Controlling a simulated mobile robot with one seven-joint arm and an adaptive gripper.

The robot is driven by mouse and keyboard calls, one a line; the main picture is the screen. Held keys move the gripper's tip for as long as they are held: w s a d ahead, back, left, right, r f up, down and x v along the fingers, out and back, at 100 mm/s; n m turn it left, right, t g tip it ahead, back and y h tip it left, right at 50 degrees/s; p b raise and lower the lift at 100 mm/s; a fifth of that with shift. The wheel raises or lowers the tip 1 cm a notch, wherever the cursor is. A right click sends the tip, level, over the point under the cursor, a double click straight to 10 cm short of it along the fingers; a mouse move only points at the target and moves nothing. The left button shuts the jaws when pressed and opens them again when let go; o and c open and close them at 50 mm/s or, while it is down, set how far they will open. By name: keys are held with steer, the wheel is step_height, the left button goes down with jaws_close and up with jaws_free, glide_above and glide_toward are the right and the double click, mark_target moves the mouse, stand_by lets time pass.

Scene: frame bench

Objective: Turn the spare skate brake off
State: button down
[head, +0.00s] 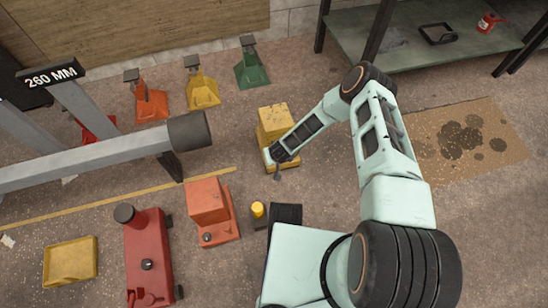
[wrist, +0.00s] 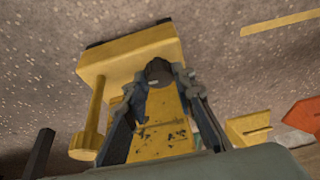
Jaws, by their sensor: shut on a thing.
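A yellow skate-like block (head: 275,122) with worn dark specks stands on the floor near the middle of the head view. My gripper (head: 277,157) is at its near side. In the wrist view, the yellow body (wrist: 165,125) shows between my fingers, and a dark round knob (wrist: 158,72) sits between the fingertips. My gripper is shut on this knob. A yellow handle-like bar (wrist: 93,122) stands beside the left finger, apart from it. The knob's pointer or setting cannot be read. No label marks which skate is the spare.
An orange block (head: 207,200) with a dark knob, a red jack (head: 148,255) and a yellow tray (head: 70,262) are nearer. A grey beam (head: 90,155) extends from the left. Orange, yellow and green stands (head: 250,70) line the back. A bench (head: 420,50) stands at right.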

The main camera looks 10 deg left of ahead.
steer(key=shift+a+m, duration=0.1)
steer(key=shift+m, duration=0.2)
steer(key=m+h, duration=0.1)
steer(key=m, duration=0.1)
steer(key=shift+a+m+t, duration=0.1)
steer(key=shift+m+t, duration=0.2)
steer(key=m+h, duration=0.2)
steer(key=m, duration=0.2)
steer(key=shift+a+m, duration=0.15)
steer(key=shift+m, duration=0.15)
steer(key=m+g+h, duration=0.1)
steer(key=m, duration=0.3)
steer(key=shift+w+m+g+h, duration=0.1)
steer(key=shift+m+g+h, duration=0.25)
steer(key=shift+m, duration=0.7)
steer(key=shift+m+g+h, duration=0.25)
steer(key=shift+m+h, duration=0.1)
steer(key=shift+m, duration=0.7)
steer(key=shift+a, duration=0.1)
steer(key=c, duration=1.6)
jaws_free()
